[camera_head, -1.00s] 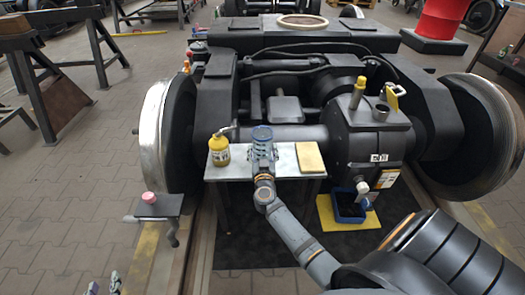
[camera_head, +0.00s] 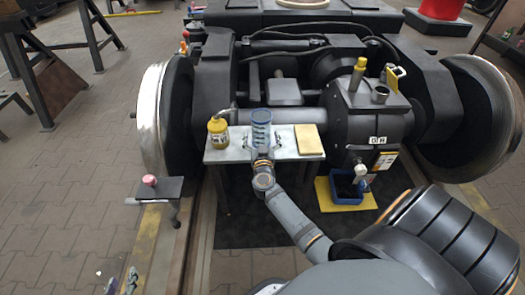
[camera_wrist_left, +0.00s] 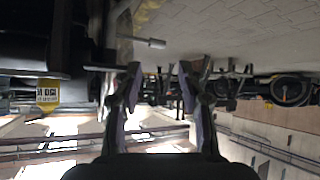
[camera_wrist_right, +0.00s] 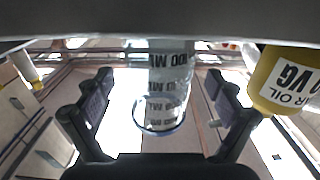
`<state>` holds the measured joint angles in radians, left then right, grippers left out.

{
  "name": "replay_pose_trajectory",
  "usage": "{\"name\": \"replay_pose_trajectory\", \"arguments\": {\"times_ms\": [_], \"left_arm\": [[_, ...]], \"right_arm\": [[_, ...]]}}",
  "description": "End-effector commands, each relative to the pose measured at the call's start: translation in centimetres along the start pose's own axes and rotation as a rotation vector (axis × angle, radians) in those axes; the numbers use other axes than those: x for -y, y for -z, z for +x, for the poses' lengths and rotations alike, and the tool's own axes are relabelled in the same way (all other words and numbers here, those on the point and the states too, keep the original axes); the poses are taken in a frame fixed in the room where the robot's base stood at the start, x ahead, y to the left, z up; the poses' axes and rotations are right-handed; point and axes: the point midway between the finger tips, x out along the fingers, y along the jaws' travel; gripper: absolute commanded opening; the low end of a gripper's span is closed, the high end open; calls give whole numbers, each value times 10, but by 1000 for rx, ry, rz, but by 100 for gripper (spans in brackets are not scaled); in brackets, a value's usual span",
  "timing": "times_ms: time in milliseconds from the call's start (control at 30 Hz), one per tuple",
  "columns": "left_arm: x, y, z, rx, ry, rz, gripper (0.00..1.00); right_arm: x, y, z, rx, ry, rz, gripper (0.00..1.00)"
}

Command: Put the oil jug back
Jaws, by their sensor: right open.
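A clear measuring jug with a blue rim (camera_head: 261,126) stands upright on the small grey table. It also shows in the right wrist view (camera_wrist_right: 163,85) with "100 ML" print. A yellow oil bottle with a spout (camera_head: 217,134) stands left of it, partly visible in the right wrist view (camera_wrist_right: 285,80) with an oil label. My right gripper (camera_head: 262,151) is at the near side of the clear jug; its fingers are apart, one on each side of the jug. Contact is not visible. My left gripper (camera_head: 121,284) is low at the left, open and empty in its wrist view (camera_wrist_left: 158,75).
The table (camera_head: 280,152) also holds a tan pad (camera_head: 308,140). A gearbox (camera_head: 366,130) with a yellow cap and tap stands to the right, above a blue tray (camera_head: 346,189). A pink knob (camera_head: 149,180) sits on a bracket at the left. Bogie wheels flank both sides.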

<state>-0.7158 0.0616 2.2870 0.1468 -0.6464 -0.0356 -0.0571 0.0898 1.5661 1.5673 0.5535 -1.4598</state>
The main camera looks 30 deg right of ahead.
Motion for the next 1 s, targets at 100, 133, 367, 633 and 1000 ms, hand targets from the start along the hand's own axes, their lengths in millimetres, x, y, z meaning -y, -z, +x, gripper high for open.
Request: {"name": "replay_pose_trajectory", "arguments": {"times_ms": [100,133,367,633,1000], "left_arm": [[-2,-33,-6,127,-7,-10,40],[-2,-42,-7,159,-9,-13,40],[-8,-104,-28,402,-29,-33,40],[-7,-110,-39,495,-26,-24,40],[-7,-110,-40,507,-23,-21,40]], "right_arm": [[0,1,-11,2,0,1,93],[0,2,-14,1,0,2,93],[0,1,-40,3,-1,2,93],[0,1,-90,3,-1,2,93],[10,4,-108,-5,67,6,93]]}}
